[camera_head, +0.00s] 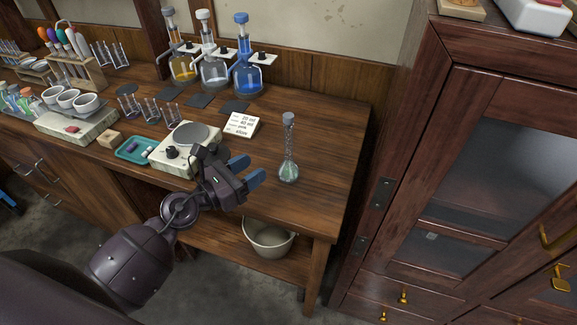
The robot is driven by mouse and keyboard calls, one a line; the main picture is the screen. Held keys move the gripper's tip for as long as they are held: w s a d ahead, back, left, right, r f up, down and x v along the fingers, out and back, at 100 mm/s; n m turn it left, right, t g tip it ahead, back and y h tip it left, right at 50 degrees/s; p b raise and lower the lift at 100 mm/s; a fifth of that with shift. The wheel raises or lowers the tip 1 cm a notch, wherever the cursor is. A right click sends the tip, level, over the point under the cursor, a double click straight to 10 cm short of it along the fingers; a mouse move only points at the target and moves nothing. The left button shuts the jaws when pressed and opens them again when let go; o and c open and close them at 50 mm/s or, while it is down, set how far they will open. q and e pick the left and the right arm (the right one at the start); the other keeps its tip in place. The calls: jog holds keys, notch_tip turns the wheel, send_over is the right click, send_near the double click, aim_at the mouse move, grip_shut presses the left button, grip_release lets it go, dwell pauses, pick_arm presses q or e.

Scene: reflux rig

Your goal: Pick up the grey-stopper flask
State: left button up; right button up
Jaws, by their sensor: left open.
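A clear flask (289,169) with a round base, a long narrow neck and a grey stopper stands upright near the right front of the wooden bench. A little pale liquid shows in its base. My left gripper (250,170) has blue-tipped fingers. It is open and empty, a short way left of the flask and apart from it, pointing toward it. My right gripper is not in view. At the back, a yellow-liquid flask (182,68) also has a greyish stopper. It stands in a row with a white-stopper flask (213,72) and a blue-stopper flask (247,75).
A hotplate (170,158) and a teal tray (133,150) lie left of my gripper. A written card (242,125) sits behind it. A bucket (268,238) is on the lower shelf. A tall cabinet (400,150) stands right of the bench. Bench top around the clear flask is free.

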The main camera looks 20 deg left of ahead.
aim_at(288, 159)
pick_arm(q)
jog(key=x, duration=0.6)
jog(key=p+x, duration=0.1)
jog(key=x, duration=0.2)
jog(key=shift+w+d+f, duration=0.25)
jog(key=shift+d+f, duration=0.1)
jog(key=shift+d, duration=0.05)
jog(key=shift+w+d, duration=0.3)
jog(key=shift+w, duration=0.15)
jog(key=shift+c, duration=1.4)
grip_shut()
